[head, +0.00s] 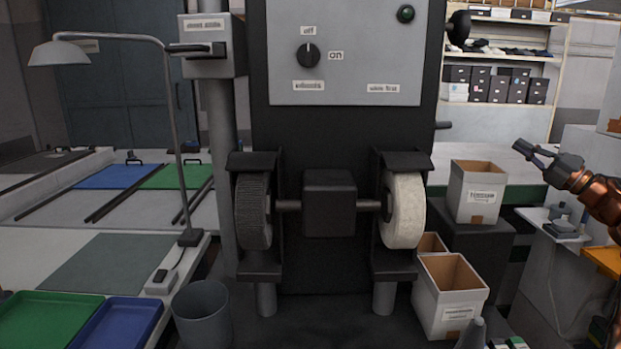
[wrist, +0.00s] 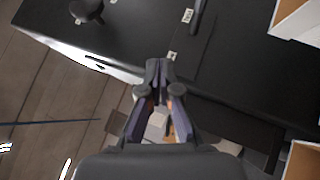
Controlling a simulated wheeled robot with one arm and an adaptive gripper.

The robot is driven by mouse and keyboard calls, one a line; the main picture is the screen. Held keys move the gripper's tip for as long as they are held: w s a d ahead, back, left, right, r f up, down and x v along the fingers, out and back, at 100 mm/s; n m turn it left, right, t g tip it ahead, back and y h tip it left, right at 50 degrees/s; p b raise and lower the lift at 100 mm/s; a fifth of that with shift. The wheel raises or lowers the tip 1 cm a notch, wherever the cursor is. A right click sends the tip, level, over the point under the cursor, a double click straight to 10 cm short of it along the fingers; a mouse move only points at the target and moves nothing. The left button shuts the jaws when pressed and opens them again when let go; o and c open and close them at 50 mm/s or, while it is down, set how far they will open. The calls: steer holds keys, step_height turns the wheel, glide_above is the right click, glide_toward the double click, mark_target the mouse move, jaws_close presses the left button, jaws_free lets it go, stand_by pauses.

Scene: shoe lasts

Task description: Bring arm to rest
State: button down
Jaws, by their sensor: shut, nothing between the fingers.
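My gripper (head: 521,147) is at the right side of the head view, raised in the air on my copper-coloured arm and pointing left. In the wrist view its fingers (wrist: 159,66) meet at the tips, with nothing held between them. The grinding machine (head: 343,200) stands left of my gripper, with a dark wheel (head: 253,211) and a pale wheel (head: 404,211). A gap shows between my gripper and the machine in the head view.
An open box (head: 476,195) stands on a black stand below my gripper. Another open box (head: 450,300) is on the floor. A grey bin (head: 202,318), a desk lamp (head: 60,53), a green tray (head: 45,322) and a blue tray (head: 118,328) are at left.

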steer(key=w+r+m+t+h+p, duration=0.1)
steer(key=w+r+m+t+h, duration=0.3)
steer(key=m+h, duration=0.5)
steer(key=w+r+m+t+h, duration=0.1)
steer(key=w+r+m+h, duration=0.1)
steer(key=r+m+h, duration=0.6)
steer(key=s+a+f+m+g+h+p, duration=0.1)
steer(key=s+a+f+m+g, duration=0.6)
steer(key=s+f, duration=0.4)
steer(key=s+a+f+m+g+h+p, duration=0.1)
steer(key=s+a+f+m+g, duration=0.4)
steer(key=s+a+f, duration=0.6)
steer(key=s+a+f+g+y, duration=0.1)
steer(key=s+a+f+g, duration=0.3)
steer(key=s, duration=0.8)
steer(key=s+a+f+g+y, duration=0.2)
steer(key=s+a+f, duration=0.4)
steer(key=s, duration=0.6)
steer(key=s+a+f+g+y+p, duration=0.1)
steer(key=s+a+f+g, duration=0.4)
steer(key=s, duration=0.8)
step_height(320, 180, down, 3)
steer(key=shift+a+r+n+g, duration=0.1)
steer(key=shift+a+n+g, duration=0.2)
steer(key=shift+a, duration=0.1)
steer(key=shift+a, duration=0.15)
